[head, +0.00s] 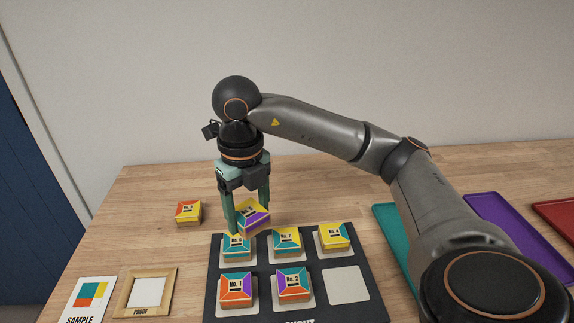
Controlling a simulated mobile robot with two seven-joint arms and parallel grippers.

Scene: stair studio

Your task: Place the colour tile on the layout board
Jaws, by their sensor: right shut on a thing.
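My right gripper (247,213) points down, shut on a colour tile (253,217) with yellow, orange and purple faces, tilted in the picture. The held tile shows at the far edge of the black layout board (215,311), just behind the tile at its back left; whether it touches anything is unclear. The board's back row holds a left tile (237,247), a middle tile (286,243) and a right tile (333,237). Its front row holds tile No. 1 (236,288), tile No. 2 (292,286) and a bare pale square (345,285) at right. My left gripper is out of view.
Another tile (188,212) stands on the wooden table (140,225) left of the gripper. A sample card (90,297) and a wooden proof frame (125,301) lie front left. Teal (385,222), purple (505,222) and red (556,215) trays lie at right, partly behind my arm.

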